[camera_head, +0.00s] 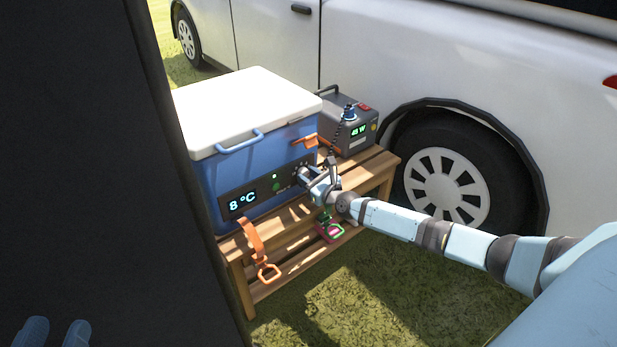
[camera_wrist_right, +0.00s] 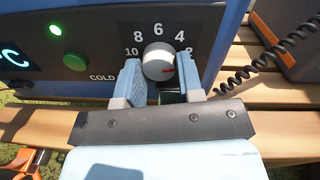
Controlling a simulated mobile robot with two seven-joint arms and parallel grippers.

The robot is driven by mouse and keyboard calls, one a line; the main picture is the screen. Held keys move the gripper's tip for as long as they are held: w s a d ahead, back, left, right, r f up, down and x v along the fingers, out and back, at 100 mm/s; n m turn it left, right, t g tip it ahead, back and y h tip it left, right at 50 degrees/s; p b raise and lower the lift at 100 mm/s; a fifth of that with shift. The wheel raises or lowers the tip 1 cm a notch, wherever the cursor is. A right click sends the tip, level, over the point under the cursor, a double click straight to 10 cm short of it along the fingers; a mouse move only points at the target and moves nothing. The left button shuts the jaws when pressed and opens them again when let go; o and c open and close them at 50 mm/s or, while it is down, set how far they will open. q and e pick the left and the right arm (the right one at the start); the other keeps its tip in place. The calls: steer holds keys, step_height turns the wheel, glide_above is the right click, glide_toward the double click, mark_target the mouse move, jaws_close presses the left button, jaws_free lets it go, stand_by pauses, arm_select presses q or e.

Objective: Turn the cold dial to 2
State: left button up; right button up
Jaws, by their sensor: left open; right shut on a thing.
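The cold dial (camera_wrist_right: 158,62) is a round white knob with a red mark on the lower right of its face. Numbers from 10 to 2 arc over it, with 6 at the top and 2 at the right. I cannot tell exactly which number the mark meets. My right gripper (camera_head: 314,178) is shut on the dial, one blue finger on each side. The display (camera_head: 242,203) on the blue cooler (camera_head: 210,176) reads 8 °C. My left gripper (camera_head: 54,332) is open and empty at the bottom left, far from the cooler.
The cooler and a grey power box (camera_head: 345,132) reading 48 W stand on a wooden bench (camera_head: 383,165). An orange strap (camera_head: 252,238) hangs at its front. A green button (camera_wrist_right: 75,62) is left of the dial. A coiled cable (camera_wrist_right: 270,55) runs right. A white vehicle (camera_head: 400,50) stands behind.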

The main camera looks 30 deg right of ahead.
stand_by(0.4)
steer(key=o, duration=0.9)
arm_select(q)
steer(key=shift+a+f, duration=0.1)
arm_select(e)
steer(key=shift+s, duration=0.3)
arm_select(q)
steer(key=s+n+g+p, duration=0.1)
steer(key=p, duration=0.1)
steer(key=s+d+n+p, duration=0.1)
steer(key=n+p, duration=0.1)
steer(key=shift+d+f+g+y, duration=0.2)
steer(key=shift+f+g+y, duration=0.1)
steer(key=shift+f+g, duration=0.1)
arm_select(e)
steer(key=s, duration=0.4)
steer(key=s+d, duration=0.1)
steer(key=s, duration=0.8)
steer(key=shift+d+r, duration=0.15)
steer(key=shift+d, duration=0.25)
arm_select(q)
steer(key=shift+r, duration=0.2)
